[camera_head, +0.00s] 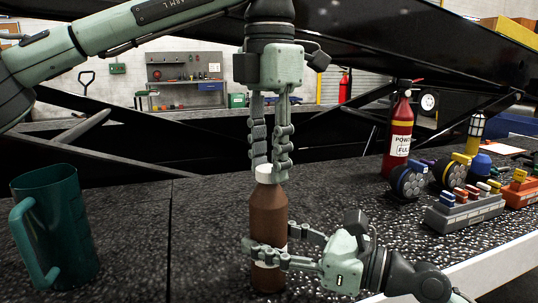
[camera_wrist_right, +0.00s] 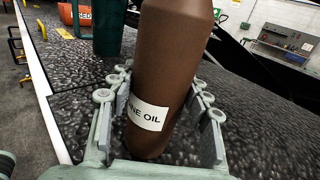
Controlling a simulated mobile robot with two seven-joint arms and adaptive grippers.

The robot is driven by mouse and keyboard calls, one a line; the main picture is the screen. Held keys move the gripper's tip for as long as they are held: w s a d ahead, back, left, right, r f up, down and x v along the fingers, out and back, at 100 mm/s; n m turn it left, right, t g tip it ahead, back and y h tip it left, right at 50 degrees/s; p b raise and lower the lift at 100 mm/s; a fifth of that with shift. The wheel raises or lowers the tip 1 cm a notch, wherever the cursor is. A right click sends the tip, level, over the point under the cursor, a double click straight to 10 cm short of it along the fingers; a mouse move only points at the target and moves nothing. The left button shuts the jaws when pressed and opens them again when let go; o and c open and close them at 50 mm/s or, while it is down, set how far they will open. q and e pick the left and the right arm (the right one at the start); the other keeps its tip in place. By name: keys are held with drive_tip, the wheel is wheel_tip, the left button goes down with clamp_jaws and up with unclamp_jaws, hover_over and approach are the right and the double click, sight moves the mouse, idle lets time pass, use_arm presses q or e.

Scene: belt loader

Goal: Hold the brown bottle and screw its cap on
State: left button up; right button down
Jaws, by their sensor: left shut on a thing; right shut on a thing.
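The brown bottle (camera_head: 268,220) stands upright on the dark speckled surface in the head view. It fills the middle of the right wrist view (camera_wrist_right: 168,70), where its white label partly reads "NE OIL". The white cap (camera_head: 265,173) sits at the top of the bottle's neck; whether it is threaded on cannot be told. My left gripper (camera_head: 268,166) points down from above, its fingers shut on the cap. My right gripper (camera_head: 268,252) comes from the right, its fingers around the lower body of the bottle and shut on it.
A teal mug (camera_head: 62,225) stands to the left. A red fire extinguisher (camera_head: 398,132), round black-and-blue parts (camera_head: 407,181) and a grey rack with coloured pieces (camera_head: 464,210) stand to the right. A dark sloping beam (camera_head: 400,50) passes behind my left arm.

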use_arm(q)
drive_tip(key=m, duration=0.7)
drive_tip(key=shift+m, duration=0.3)
drive_tip(key=m, duration=0.4)
drive_tip(key=shift+s+m, duration=0.1)
drive_tip(key=shift+m, duration=0.3)
drive_tip(key=m, duration=2.1)
drive_tip(key=shift+a, duration=0.1)
drive_tip(key=m, duration=0.4)
drive_tip(key=shift+f, duration=0.1)
